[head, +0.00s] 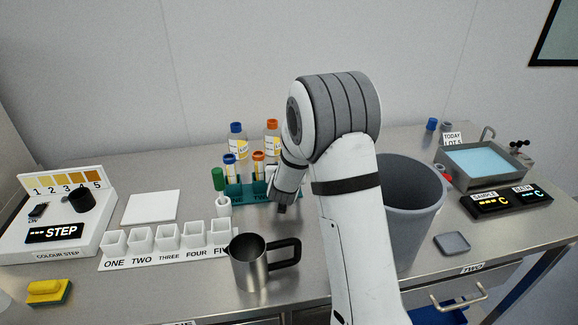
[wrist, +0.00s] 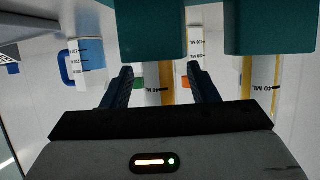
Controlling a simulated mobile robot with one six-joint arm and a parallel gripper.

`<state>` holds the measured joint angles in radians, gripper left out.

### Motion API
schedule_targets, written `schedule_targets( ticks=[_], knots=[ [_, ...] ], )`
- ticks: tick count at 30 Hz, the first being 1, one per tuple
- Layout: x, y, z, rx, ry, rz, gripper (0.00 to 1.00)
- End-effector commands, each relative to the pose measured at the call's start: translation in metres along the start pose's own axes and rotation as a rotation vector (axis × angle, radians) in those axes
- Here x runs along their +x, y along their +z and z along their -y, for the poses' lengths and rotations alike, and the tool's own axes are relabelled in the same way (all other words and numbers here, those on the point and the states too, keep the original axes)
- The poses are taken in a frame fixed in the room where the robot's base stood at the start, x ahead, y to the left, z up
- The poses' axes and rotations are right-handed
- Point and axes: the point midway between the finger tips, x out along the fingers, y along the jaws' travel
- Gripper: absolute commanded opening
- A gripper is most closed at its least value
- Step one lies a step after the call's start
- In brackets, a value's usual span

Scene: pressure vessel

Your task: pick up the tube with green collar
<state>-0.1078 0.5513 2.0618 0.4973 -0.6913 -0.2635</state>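A teal rack (head: 247,192) stands mid-table and holds tubes with a blue top (head: 230,163) and an orange top (head: 258,164). My arm hides the rack's right part. No tube with a green collar shows clearly in the head view. In the wrist view, my gripper (wrist: 162,73) is open, with its fingers on either side of a clear tube (wrist: 152,75) with a yellow stripe, below a teal block (wrist: 152,30). A green patch shows beside this tube; I cannot tell if it is its collar. Another striped tube (wrist: 262,75) is to the right.
A steel jug (head: 250,265) and a row of white cups (head: 167,237) are in front. Two capped bottles (head: 237,142) are behind. A grey bin (head: 415,210) stands right of my arm.

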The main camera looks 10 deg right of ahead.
Motion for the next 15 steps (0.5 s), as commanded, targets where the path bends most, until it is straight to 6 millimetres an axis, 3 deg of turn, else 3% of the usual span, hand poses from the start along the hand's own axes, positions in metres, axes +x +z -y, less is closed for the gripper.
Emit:
schedule_targets(
  ticks=[15],
  knots=[
    [-0.0004,0.0001,0.0008,0.0,-0.001,0.0,0.11]
  ],
)
